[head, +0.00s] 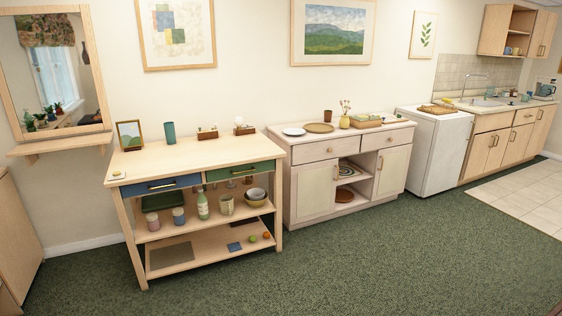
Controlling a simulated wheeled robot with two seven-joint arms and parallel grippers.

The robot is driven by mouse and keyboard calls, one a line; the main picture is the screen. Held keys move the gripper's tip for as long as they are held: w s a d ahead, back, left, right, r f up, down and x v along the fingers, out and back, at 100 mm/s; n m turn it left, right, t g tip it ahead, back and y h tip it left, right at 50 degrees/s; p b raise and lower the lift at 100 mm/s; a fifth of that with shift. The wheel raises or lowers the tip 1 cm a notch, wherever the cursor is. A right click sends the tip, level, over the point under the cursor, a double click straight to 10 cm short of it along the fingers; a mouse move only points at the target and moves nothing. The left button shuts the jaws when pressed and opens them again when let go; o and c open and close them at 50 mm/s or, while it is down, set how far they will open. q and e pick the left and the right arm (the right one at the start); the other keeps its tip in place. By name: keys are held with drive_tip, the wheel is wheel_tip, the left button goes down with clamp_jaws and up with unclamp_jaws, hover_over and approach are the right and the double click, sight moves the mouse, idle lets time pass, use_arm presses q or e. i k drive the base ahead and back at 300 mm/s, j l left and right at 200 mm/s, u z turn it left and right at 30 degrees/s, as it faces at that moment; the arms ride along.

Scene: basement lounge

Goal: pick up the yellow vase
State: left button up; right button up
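A small yellow vase (344,122) with a few thin sprigs in it stands upright on top of the pale sideboard (300,152), near the middle of its top. A round tan plate (319,128) lies to its left and a low wooden tray (366,123) sits close to its right. Neither of my grippers shows in the head view.
A wooden console table (200,156) with drawers and loaded shelves stands left of the sideboard. A white appliance (433,150) stands to its right, then a kitchen counter (490,137) with a sink. The green carpet (350,260) in front is clear.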

sight(344, 121)
drive_tip(key=i+j+z, duration=0.1)
drive_tip(key=i, duration=0.5)
drive_tip(key=i+j+z, duration=0.1)
drive_tip(key=i, duration=0.5)
drive_tip(key=i+j, duration=0.2)
drive_tip(key=i, duration=0.35)
drive_tip(key=i+l+z, duration=0.4)
drive_tip(key=i, duration=0.3)
drive_tip(key=i+z, duration=0.35)
drive_tip(key=i, duration=0.35)
drive_tip(key=i+j+z, duration=0.15)
drive_tip(key=i+z, duration=0.25)
drive_tip(key=i, duration=0.35)
